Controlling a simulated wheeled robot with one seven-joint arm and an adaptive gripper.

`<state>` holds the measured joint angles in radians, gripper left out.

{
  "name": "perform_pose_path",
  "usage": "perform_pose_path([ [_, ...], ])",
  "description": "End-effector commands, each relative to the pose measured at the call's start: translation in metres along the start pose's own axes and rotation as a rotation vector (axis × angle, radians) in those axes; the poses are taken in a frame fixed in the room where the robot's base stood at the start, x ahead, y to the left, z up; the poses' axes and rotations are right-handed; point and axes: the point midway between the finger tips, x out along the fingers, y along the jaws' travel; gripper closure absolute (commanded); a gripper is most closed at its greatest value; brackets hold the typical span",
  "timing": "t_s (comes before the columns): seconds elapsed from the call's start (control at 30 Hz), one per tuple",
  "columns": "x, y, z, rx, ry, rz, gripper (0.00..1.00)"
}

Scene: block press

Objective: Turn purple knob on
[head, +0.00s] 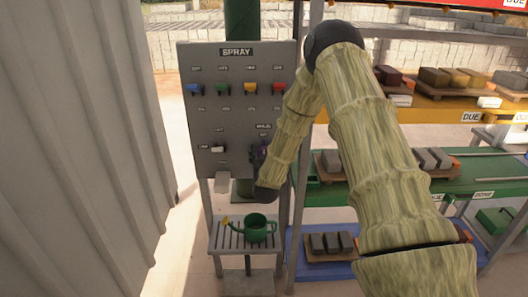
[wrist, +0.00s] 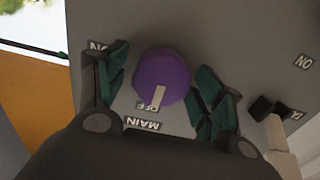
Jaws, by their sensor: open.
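The purple knob (wrist: 166,72) is on the grey control panel (head: 202,115). In the wrist view its pale pointer mark aims at the OFF label (wrist: 150,107), which shows upside down. The ON label (wrist: 97,46) is to the left, partly covered by a finger. The MAIN label (wrist: 143,123) is below. My gripper (wrist: 162,76) is open, with a dark green finger on each side of the knob. I cannot tell whether either finger touches it. In the head view a little purple shows beside my arm; most of the knob there is hidden.
A white-handled lever (head: 217,149) is on the panel, left of my gripper. Coloured switches line the panel's upper part. A green watering can (head: 256,229) stands on a slatted shelf (head: 222,243) below. Racks with blocks are at the right; a corrugated wall (head: 75,150) is at the left.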

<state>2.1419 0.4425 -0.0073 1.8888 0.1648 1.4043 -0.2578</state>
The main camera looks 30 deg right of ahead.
Motion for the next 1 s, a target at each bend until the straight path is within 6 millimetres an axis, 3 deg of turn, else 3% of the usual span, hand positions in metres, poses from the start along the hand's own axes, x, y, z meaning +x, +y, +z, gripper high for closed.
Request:
perform_pose_path([
  [0.33, 0.0027, 0.0, 0.0004, 0.0, 0.0, 0.0, 0.32],
  [0.5, 0.0026, 0.0001, 0.0004, 0.0, 0.0, 0.0, 0.63],
  [0.6, 0.0026, 0.0001, 0.0004, 0.0, 0.0, 0.0, 0.77],
  [1.0, 0.0027, 0.0007, 0.0027, 0.069, 0.0, 0.0, 0.77],
])
